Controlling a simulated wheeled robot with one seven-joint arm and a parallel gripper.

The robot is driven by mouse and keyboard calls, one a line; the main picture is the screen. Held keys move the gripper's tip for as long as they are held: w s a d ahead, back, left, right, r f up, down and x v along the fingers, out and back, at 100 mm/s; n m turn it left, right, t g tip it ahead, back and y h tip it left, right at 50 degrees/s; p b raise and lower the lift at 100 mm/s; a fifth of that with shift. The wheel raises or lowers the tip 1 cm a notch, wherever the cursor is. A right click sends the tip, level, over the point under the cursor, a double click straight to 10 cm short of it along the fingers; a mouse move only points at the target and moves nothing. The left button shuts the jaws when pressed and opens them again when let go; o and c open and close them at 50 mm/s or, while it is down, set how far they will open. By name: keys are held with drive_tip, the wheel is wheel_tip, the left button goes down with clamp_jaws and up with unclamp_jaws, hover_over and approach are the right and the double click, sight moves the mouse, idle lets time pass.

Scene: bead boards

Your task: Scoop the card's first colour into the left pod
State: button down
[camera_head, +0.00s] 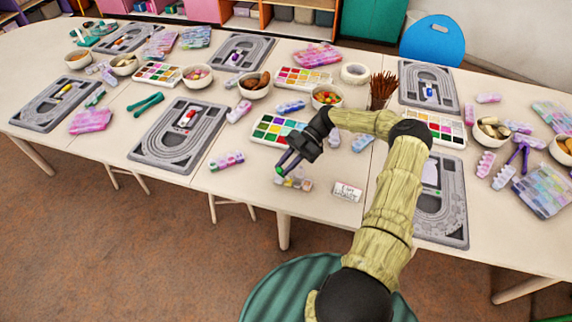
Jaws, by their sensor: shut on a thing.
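My gripper (284,167) reaches down near the front edge of the table, left of my arm. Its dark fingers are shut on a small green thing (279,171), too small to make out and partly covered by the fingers. A small pale tray with several compartments (299,184) lies just below the fingertips; I cannot tell whether they touch. Which compartment is the left pod is not clear. A white card (347,191) with dark print lies to the right of this tray, apart from it. Its words are too small to read.
A paint-like palette (271,131) lies behind my gripper. A grey bead board (178,135) lies left, another (455,205) right, partly behind my arm. Brown sticks in a cup (382,88) stand behind my arm.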

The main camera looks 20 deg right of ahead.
sight(280, 174)
drive_tip(key=shift+s+a+p, duration=0.1)
drive_tip(key=shift+p, duration=0.3)
drive_tip(key=shift+s+a+t+h+p, duration=0.2)
drive_tip(key=shift+t+h+p, duration=0.1)
drive_tip(key=shift+h+p, duration=0.35)
drive_tip(key=a+f+t+h+p, duration=0.1)
drive_tip(key=p, duration=0.1)
drive_tip(key=s+a+f+h+p, duration=0.1)
drive_tip(key=h+p, duration=0.1)
drive_tip(key=p, duration=0.1)
drive_tip(key=shift+t, duration=0.4)
drive_tip(key=shift+s+a+f+n+t+h+p, duration=0.25)
drive_tip(key=shift+s+a+n+t+h+p, duration=0.1)
drive_tip(key=shift+h+p, duration=0.35)
drive_tip(key=shift+s+a+f+t+h, duration=0.1)
drive_tip(key=shift+a+f+t+h, duration=0.3)
drive_tip(key=shift+h, duration=0.25)
drive_tip(key=shift+s+a+f+h+b, duration=0.2)
drive_tip(key=shift+f+h+b, duration=0.3)
drive_tip(key=shift+b, duration=0.35)
drive_tip(key=b, duration=0.1)
drive_tip(key=t+b, duration=0.1)
drive_tip(key=shift+s+a+f+h+b, duration=0.1)
drive_tip(key=shift+a+f+h+b, duration=0.1)
drive_tip(key=shift+f+h+b, duration=0.15)
drive_tip(key=b, duration=0.2)
drive_tip(key=shift+s+a+h+b, duration=0.1)
drive_tip(key=shift+a+h+b, duration=0.15)
drive_tip(key=shift+h+b, duration=0.1)
